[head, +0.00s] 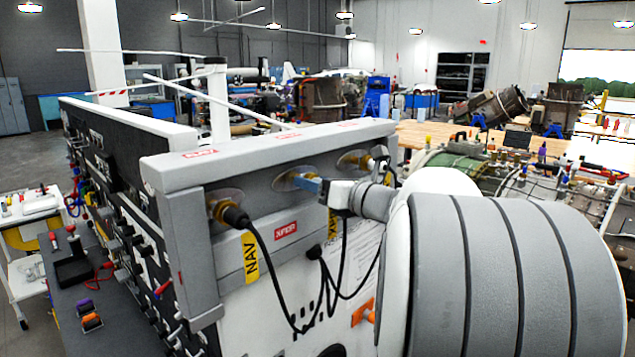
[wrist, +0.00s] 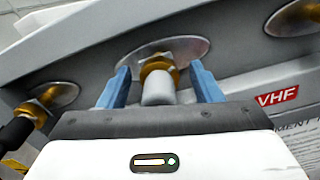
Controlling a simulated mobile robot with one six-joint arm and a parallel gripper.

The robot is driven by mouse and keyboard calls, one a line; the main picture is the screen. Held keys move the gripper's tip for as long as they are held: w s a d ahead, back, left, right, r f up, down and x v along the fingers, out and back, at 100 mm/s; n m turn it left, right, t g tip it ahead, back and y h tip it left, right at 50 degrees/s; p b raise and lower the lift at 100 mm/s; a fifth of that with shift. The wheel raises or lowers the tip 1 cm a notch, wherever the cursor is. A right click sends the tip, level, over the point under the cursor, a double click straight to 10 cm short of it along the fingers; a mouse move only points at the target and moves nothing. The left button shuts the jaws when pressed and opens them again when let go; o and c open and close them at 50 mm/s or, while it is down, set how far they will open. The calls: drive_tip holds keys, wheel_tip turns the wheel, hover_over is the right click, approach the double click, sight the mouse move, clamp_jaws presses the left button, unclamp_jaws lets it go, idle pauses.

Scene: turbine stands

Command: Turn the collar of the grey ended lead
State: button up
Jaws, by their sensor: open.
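The grey ended lead (wrist: 158,90) is fitted at a round metal plate under the grey housing, in the middle of the wrist view. Its brass collar (wrist: 157,65) shows just above the pale grey end. My gripper (wrist: 160,80) is open, with one blue finger on each side of the lead and a gap visible on both sides. In the head view my gripper (head: 310,184) reaches the middle connector of the housing and hides most of this lead.
A black ended lead (head: 235,216) with a yellow NAV tag (head: 250,258) is fitted to the left; it also shows in the wrist view (wrist: 17,133). Black cables (head: 322,285) hang below the housing (head: 270,150).

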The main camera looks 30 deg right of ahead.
drive_tip(key=shift+c, duration=0.3)
drive_tip(key=c, duration=0.9)
drive_tip(key=shift+c, duration=0.2)
